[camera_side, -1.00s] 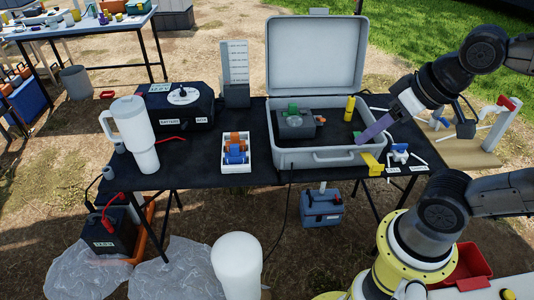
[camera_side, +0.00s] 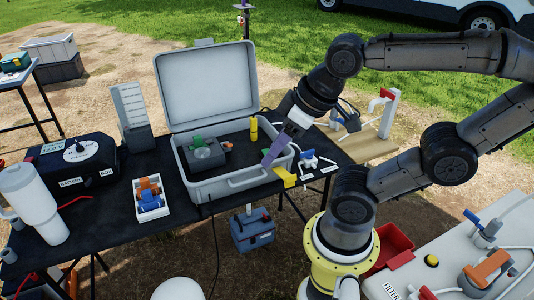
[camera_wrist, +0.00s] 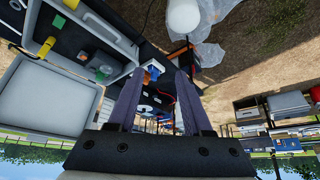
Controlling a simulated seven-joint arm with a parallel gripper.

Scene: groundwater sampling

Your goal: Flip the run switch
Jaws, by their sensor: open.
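I cannot pick out a run switch for certain in either view. A grey control box (camera_side: 204,155) with a green part on top sits inside the open grey case (camera_side: 236,183). A black battery box (camera_side: 75,161) with a round dial stands at the table's left. My gripper (camera_side: 267,161) has purple fingers and is over the case's right part, to the right of the control box. In the wrist view my gripper (camera_wrist: 156,78) is open with nothing between its fingers. The control box (camera_wrist: 98,64) and case also show there, left of the fingers.
A yellow cylinder (camera_side: 253,130) stands in the case. The raised lid (camera_side: 207,86) is behind it. A yellow bracket (camera_side: 288,178) and a blue-and-white valve (camera_side: 309,160) are at the right. A white tray (camera_side: 150,199) and a white jug (camera_side: 34,203) stand left.

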